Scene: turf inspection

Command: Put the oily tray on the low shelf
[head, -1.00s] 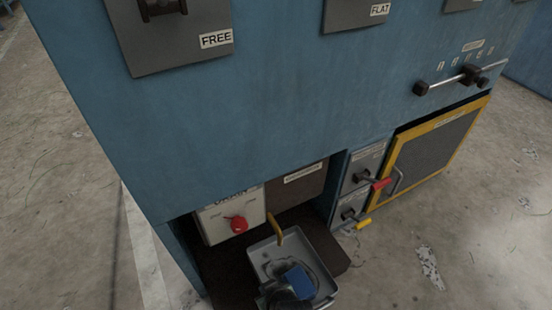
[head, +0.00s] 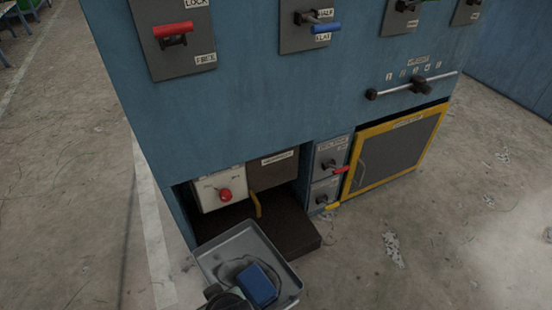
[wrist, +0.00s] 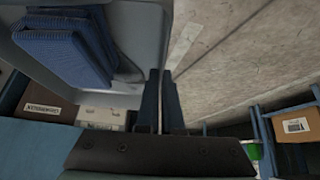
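The oily tray (head: 225,247) is a shallow grey metal tray with a dark ringed smear and a folded blue cloth or pad (head: 258,284) in it. In the wrist view the tray (wrist: 143,45) fills the upper left, with the blue pad (wrist: 65,45). My gripper (wrist: 161,85) has its two dark fingers close together at the tray's near wall, and appears shut on it. In the head view my gripper is mostly cut off at the bottom. A dark brown low shelf (head: 295,238) lies in the cabinet's bottom recess, behind and right of the tray. The tray hides its front left part.
A white box with a red knob (head: 225,195) and a yellow lever (head: 256,204) stand over the shelf. Right of it are small red and yellow handles and a yellow-framed door (head: 400,150). The blue cabinet (head: 230,110) rises above. Concrete floor is clear to the right.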

